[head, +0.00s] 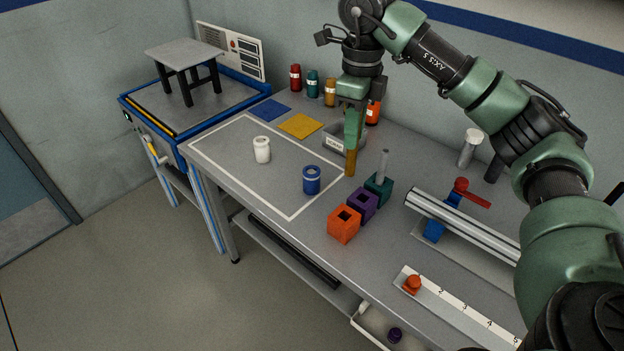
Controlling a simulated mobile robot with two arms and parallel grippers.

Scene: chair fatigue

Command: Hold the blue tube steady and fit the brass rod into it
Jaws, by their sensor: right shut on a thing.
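The blue tube (311,183), a short upright cylinder with a pale band, stands on the grey table inside the white outlined area, near its front right corner. My right gripper (352,140) is shut on the brass rod (350,163), which hangs upright below the fingers. In the picture the rod is to the right of the blue tube and apart from it. The rod's upper part is hidden in the fingers. I cannot tell exactly how high its lower end is above the table. My left gripper is not in view.
A white tube (262,150) stands left of the blue one. Orange (344,228), purple (370,203) and teal (385,190) blocks stand in a row; a grey rod (383,165) rises from the teal one. Several bottles stand behind. The outlined area's left part is clear.

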